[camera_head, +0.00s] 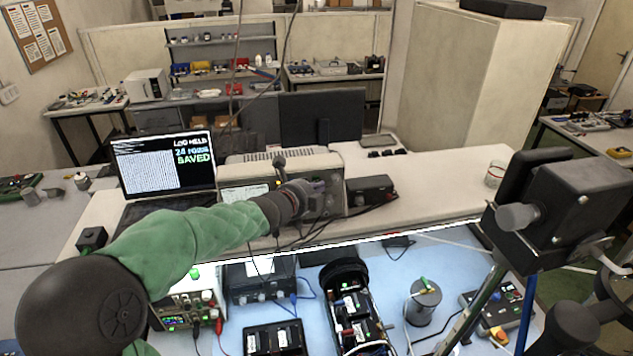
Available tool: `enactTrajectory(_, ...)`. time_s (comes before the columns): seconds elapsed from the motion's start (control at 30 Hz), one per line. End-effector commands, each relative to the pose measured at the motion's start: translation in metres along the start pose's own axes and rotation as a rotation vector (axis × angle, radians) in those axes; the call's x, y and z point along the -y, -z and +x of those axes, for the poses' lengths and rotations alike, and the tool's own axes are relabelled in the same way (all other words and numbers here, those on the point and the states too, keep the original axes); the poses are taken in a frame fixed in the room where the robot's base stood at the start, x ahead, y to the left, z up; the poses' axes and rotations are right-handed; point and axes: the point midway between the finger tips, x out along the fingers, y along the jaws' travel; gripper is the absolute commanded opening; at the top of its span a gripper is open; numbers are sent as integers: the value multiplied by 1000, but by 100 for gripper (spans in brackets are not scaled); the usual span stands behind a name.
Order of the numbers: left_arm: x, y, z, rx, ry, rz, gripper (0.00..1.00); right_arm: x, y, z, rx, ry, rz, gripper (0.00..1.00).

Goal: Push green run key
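A dark control box (497,308) lies on the blue bench mat at the lower right. It has small coloured keys, with a green one (513,293) near its right side and an orange-red knob at its front. A grey metal cylinder (422,308) with a green and yellow piece on top stands left of the box. My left gripper (303,196) is at the end of the green-sleeved arm, in front of the beige bench instrument, well up and left of the control box. Its fingers are small and dark, so their opening is unclear. My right gripper does not show.
A laptop (165,165) and a beige instrument (265,172) stand on the rear shelf. Black modules (275,338), a power supply (190,308) and cables cover the mat. A black boxy device (575,200) on a stand rises at the right, near the control box.

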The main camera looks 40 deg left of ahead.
Motion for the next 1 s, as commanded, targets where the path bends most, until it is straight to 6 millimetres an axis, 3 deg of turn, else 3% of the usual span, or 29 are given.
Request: enactTrajectory(1.0,0,43,-42,0,1,0,0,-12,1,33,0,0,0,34)
